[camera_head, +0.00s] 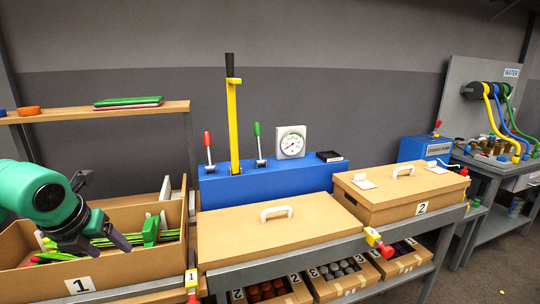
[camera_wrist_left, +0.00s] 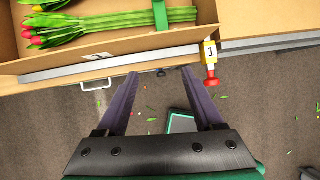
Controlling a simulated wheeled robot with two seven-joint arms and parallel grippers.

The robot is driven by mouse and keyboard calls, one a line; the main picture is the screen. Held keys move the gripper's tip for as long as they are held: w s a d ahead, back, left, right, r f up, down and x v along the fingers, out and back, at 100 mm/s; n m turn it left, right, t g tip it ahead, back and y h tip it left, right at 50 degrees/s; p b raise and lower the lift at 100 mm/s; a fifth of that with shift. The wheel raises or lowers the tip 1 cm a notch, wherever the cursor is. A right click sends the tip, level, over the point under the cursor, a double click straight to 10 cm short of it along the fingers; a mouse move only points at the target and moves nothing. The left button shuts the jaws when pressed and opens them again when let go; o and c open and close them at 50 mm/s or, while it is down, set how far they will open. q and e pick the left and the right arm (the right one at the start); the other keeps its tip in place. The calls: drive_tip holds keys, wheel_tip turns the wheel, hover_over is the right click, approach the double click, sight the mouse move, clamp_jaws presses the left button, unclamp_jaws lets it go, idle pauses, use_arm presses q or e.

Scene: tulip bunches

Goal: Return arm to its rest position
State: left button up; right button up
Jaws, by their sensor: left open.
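My left arm comes in from the left in the head view. Its left gripper (camera_head: 106,243) hangs over the open cardboard box labelled 1 (camera_head: 158,262). Tulip bunches with green stems (camera_head: 104,246) lie in the box, partly hidden by the gripper. The left wrist view shows a tulip bunch (camera_wrist_left: 110,24) with red and yellow heads at the left, beyond the fingertips. My right gripper is in neither view.
A closed box (camera_head: 315,238) and a box labelled 2 (camera_head: 436,190) stand to the right on the bench. A blue unit (camera_head: 264,184) with levers and a gauge stands behind. A shelf (camera_head: 60,113) is above the left box. Grey floor shows below in the wrist view.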

use_arm(q)
drive_tip(key=w+d+r+m+t+h, duration=0.1)
drive_tip(key=w+d+m+t+h, duration=0.2)
drive_tip(key=d+h, duration=1.4)
drive_tip(key=d+r+n+t, duration=0.5)
drive_tip(key=d+r, duration=0.3)
drive_tip(key=d, duration=0.1)
drive_tip(key=w+a+f+n+t+y, duration=0.25)
drive_tip(key=a+n+t+y, duration=0.7)
drive_tip(key=n, duration=0.65)
drive_tip(key=s+a+f+n+g+y, duration=0.1)
drive_tip(key=a+f+n+g+y, duration=0.7)
drive_tip(key=f, duration=0.5)
drive_tip(key=s+d+f+n+g+h, duration=0.1)
drive_tip(key=s+d+f+n+g, duration=0.1)
drive_tip(key=s+f+g, duration=0.65)
drive_tip(key=s+d+f+n+g+h, duration=0.1)
drive_tip(key=s+d+f+n+g, duration=0.15)
drive_tip(key=s+f, duration=1.1)
wheel_tip(320, 180, down, 26)
drive_tip(key=s+a+g, duration=0.1)
drive_tip(key=s+g, duration=0.1)
drive_tip(key=s+a+f+g, duration=0.1)
drive_tip(key=s+a+f, duration=0.2)
drive_tip(key=s+f, duration=0.8)
drive_tip(key=s, duration=0.4)
drive_tip(key=shift+f+y, duration=0.25)
drive_tip(key=shift+y, duration=0.1)
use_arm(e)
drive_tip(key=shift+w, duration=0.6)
